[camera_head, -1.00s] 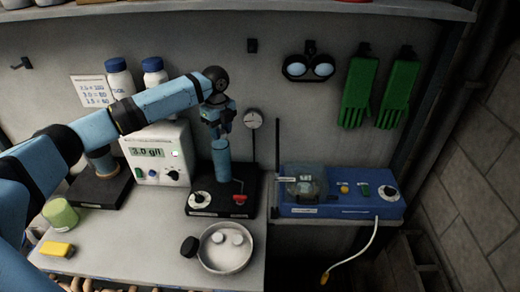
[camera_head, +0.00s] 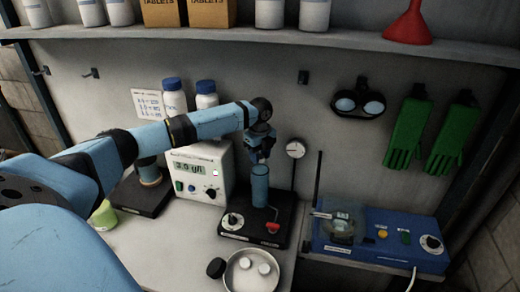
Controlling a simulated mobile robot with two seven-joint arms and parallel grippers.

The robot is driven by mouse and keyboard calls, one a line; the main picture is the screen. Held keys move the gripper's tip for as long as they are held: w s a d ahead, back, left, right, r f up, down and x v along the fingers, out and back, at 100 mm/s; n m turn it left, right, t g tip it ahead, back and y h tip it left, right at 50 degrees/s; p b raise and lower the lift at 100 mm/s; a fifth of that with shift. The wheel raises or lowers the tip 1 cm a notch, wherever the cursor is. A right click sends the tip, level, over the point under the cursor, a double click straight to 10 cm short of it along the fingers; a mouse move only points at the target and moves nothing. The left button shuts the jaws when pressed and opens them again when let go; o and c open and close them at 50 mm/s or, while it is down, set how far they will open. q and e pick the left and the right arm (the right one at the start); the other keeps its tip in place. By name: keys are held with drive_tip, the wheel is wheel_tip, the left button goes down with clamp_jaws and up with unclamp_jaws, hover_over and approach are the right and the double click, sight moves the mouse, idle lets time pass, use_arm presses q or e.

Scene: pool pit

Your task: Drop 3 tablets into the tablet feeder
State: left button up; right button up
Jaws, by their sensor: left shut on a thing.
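My left gripper (camera_head: 258,157) points down just above the open top of the upright blue tube (camera_head: 260,186) of the tablet feeder, on a black base (camera_head: 265,236). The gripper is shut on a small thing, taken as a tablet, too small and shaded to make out. Two white tablets (camera_head: 247,262) (camera_head: 264,268) lie in a round pale dish (camera_head: 233,283) in front of the feeder. The inside of the tube is hidden. My right gripper is out of view.
A white meter box (camera_head: 204,172) stands left of the feeder, and a blue device (camera_head: 385,247) to its right. A black cap (camera_head: 216,268) lies left of the dish. A shelf with bottles and boxes (camera_head: 211,12) runs above. Green gloves (camera_head: 410,135) hang on the wall.

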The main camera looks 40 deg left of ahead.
use_arm(q)
drive_tip(key=shift+f, duration=0.35)
idle(0.3)
drive_tip(key=o, duration=1)
drive_tip(key=shift+r, duration=3)
